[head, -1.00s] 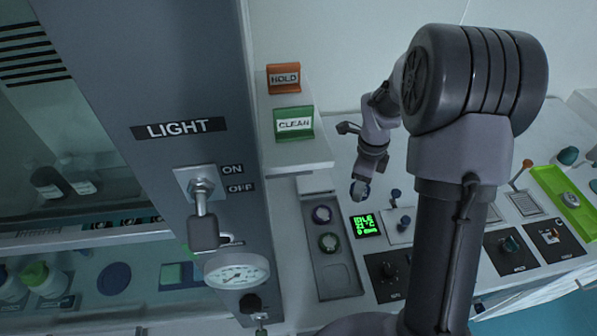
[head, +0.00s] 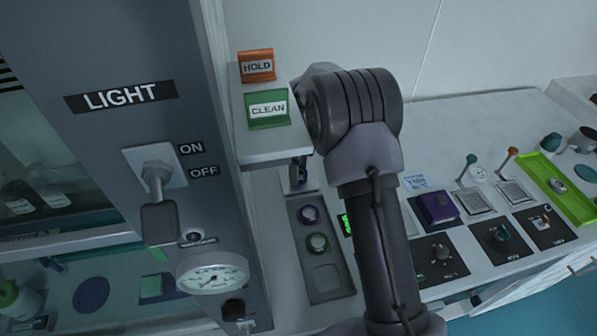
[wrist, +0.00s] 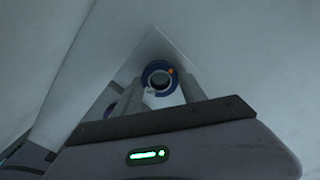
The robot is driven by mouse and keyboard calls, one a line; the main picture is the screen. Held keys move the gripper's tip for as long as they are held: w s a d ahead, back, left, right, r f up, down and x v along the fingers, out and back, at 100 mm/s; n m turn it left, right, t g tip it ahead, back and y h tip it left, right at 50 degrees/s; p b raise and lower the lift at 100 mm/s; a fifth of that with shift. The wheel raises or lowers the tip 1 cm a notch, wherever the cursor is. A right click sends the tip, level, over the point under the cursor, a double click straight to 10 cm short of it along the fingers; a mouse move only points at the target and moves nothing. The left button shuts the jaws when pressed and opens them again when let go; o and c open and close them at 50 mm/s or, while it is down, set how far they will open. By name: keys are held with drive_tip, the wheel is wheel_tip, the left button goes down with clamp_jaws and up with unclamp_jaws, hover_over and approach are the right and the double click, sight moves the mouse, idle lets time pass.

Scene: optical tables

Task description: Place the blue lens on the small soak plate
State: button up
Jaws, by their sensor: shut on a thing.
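My gripper (wrist: 160,92) is shut on the blue lens (wrist: 158,66), a blue ring with a dark centre and a small orange spot, held between the two fingertips in the wrist view. In the head view my arm hides most of the gripper. A small dark and bluish shape (head: 299,178) shows under the edge of the white shelf, probably the gripper's end with the lens. I cannot tell for certain which surface is the small soak plate.
A grey tray (head: 331,294) holds a purple-rimmed round piece (head: 308,214) and a green-rimmed one (head: 317,242); its front pocket is empty. The white shelf (head: 275,146) with HOLD and CLEAN signs overhangs close by. Right stand a purple block (head: 436,208), levers, knobs and a green tray (head: 552,183).

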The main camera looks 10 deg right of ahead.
drive_tip(key=o, duration=1.4)
wheel_tip(320, 180, up, 12)
drive_tip(key=p, duration=0.3)
drive_tip(key=shift+r+p, duration=0.15)
drive_tip(key=shift+p, duration=0.25)
drive_tip(key=shift+s, duration=0.1)
